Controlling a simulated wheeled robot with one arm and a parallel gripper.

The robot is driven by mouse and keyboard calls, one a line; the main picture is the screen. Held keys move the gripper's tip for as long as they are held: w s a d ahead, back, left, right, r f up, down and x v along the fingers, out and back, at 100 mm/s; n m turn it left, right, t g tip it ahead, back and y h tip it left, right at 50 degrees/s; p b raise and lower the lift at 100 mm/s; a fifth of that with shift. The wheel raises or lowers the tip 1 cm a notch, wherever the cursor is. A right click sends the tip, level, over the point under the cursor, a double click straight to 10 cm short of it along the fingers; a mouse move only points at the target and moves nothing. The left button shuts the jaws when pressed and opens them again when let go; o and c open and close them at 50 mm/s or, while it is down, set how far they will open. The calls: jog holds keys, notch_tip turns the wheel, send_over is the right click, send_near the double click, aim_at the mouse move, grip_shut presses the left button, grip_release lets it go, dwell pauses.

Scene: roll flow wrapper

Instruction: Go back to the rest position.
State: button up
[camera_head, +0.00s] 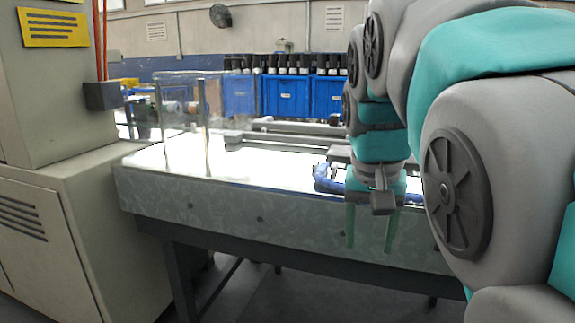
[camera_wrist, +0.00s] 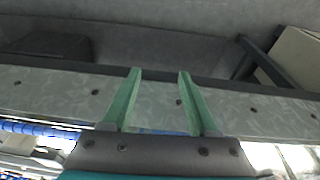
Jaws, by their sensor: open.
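My gripper (camera_head: 370,240) hangs pointing down in front of the near side of the machine table, at the right of the middle in the head view. Its two green fingers are apart with nothing between them. In the wrist view the open gripper (camera_wrist: 157,75) shows against the table's grey side panel (camera_wrist: 60,90) and the dark floor beyond. My arm covers the right part of the head view and hides part of the table behind it.
The machine table (camera_head: 230,207) has a bright top with rails (camera_head: 285,142) and a clear guard (camera_head: 185,125) at its left. A beige cabinet (camera_head: 65,220) stands at the left. Blue crates (camera_head: 285,97) with dark bottles stand at the back. Floor is free under the table.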

jog(key=s+d+f+n+g+y, duration=0.1)
jog(key=s+d+f+n+g, duration=0.1)
jog(key=s+f, duration=1.9)
jog(key=shift+s+f+n+g, duration=0.3)
jog(key=shift+f+n+g, duration=0.2)
jog(key=shift+f+g, duration=0.4)
jog(key=shift+r, duration=0.1)
